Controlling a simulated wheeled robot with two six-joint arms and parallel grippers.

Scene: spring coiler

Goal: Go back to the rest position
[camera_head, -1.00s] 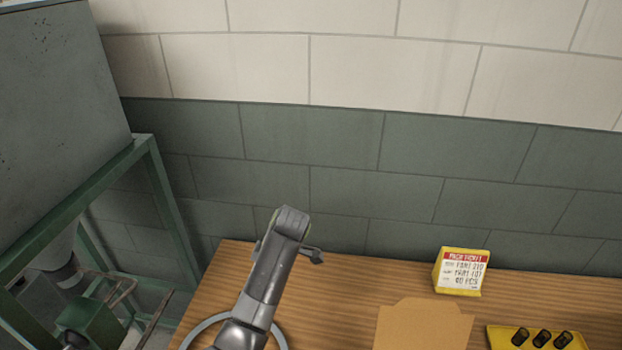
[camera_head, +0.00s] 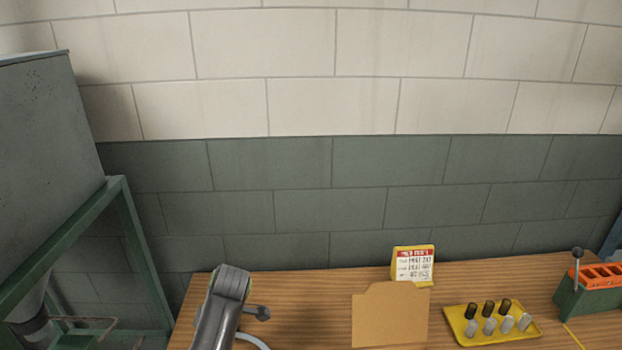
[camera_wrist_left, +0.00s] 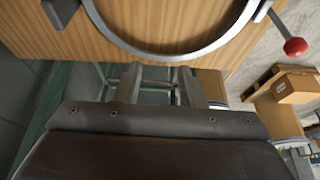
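My left gripper (camera_wrist_left: 159,84) shows in the left wrist view with its two fingers apart and nothing between them. A grey metal ring (camera_wrist_left: 165,55) lies on the wooden table (camera_wrist_left: 120,52) beyond the fingertips, with a visible gap. In the head view a grey arm-like piece (camera_head: 222,305) rises from the bottom edge at the left of the table; it looks like a link of my left arm, and no fingers can be made out on it. Part of the ring (camera_head: 252,341) shows beside it. My right gripper is in neither view.
On the table stand a brown folder-like piece (camera_head: 388,320), a yellow ticket holder (camera_head: 413,264), a yellow tray (camera_head: 528,328) with several small cylinders, and a green box (camera_head: 585,303) with orange slots. A green-framed machine (camera_head: 125,215) stands at left. Cardboard boxes (camera_wrist_left: 296,90) show in the wrist view.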

